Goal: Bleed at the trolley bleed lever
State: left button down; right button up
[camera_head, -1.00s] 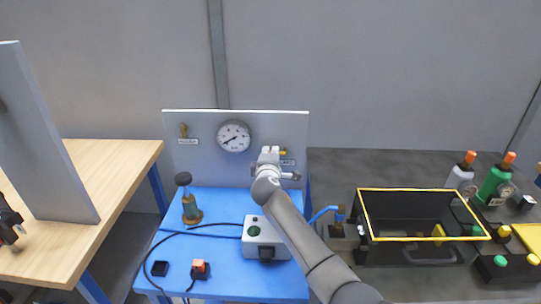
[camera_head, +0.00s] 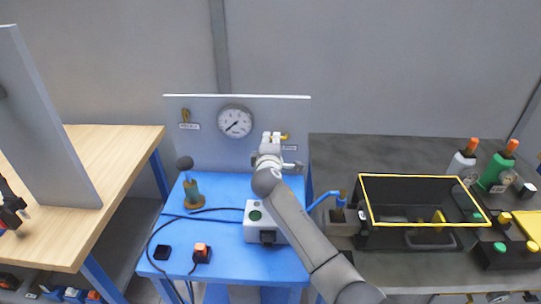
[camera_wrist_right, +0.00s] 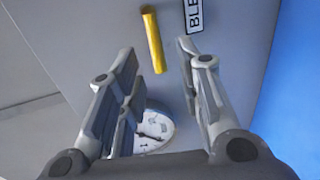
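The bleed lever is a slim yellow bar (camera_wrist_right: 153,40) on the grey upright panel, beside a label reading "BLE…" (camera_wrist_right: 194,15). In the head view only its small yellow end (camera_head: 284,136) shows, right of my right gripper (camera_head: 270,137). In the wrist view my right gripper (camera_wrist_right: 157,52) is open, its fingers apart on either side of the lever's lower end, with no contact visible. The panel's round white dial gauge (camera_head: 235,121) also shows in part between the fingers in the wrist view (camera_wrist_right: 153,130). My left gripper (camera_head: 10,207) is at the left edge, partly cut off.
A second yellow lever (camera_head: 185,115) is on the panel's left side. A black crate with yellow rim (camera_head: 410,176) stands right; a wooden table (camera_head: 110,160) left.

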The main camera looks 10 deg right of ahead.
jog(key=v, duration=0.8)
jog(key=shift+s, duration=0.4)
jog(key=shift+a, duration=0.1)
